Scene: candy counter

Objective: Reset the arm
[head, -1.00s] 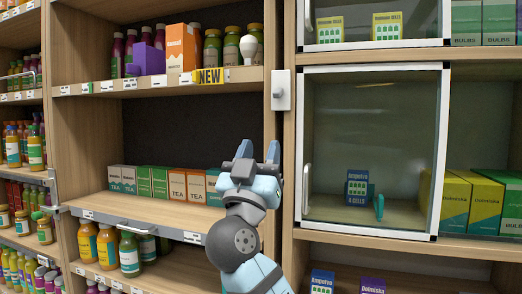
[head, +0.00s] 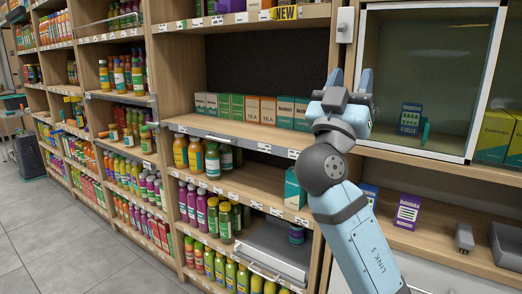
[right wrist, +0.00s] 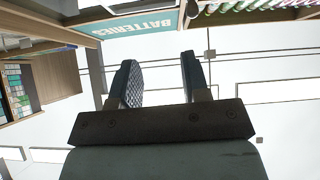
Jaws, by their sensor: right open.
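My right arm (head: 345,220) reaches up from the bottom of the head view. My right gripper (head: 350,80) points upward in front of the wooden divider between the tea shelf and the glass-front cabinet. It is open with nothing between its fingers. In the right wrist view the two fingers (right wrist: 158,80) stand apart against the white ceiling. My left gripper is not in view.
The glass-front cabinet (head: 474,80) is just right of my gripper, with a blue battery pack (head: 410,117) inside. Tea boxes (head: 252,108) line the shelf to the left. Bottles fill the lower shelves. Open floor (head: 50,235) lies at far left. A batteries sign (right wrist: 137,29) hangs overhead.

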